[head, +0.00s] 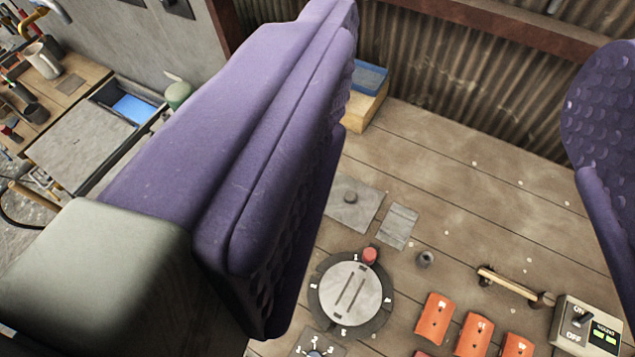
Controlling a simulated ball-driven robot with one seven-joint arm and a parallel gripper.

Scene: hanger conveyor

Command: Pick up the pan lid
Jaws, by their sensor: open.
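My gripper (455,95) is open, with its thick purple left finger across the middle left and its scaly purple right finger at the right edge. Nothing is held in the visible gap between them. I cannot clearly identify a pan lid. A flat grey square plate with a small dark knob (352,198) lies on the wooden table below the gap. A round grey disc (350,294) in a dark numbered ring lies nearer the bottom; it looks like a dial. I cannot tell if either is the lid. The left finger hides part of the table.
The wooden table (460,180) is mostly clear behind the controls. Orange blocks (434,319), a wooden-handled lever (510,283) and an on/off switch box (585,325) are at the lower right. A blue-topped box (367,78) stands near the corrugated wall (440,75). A workbench is at far left.

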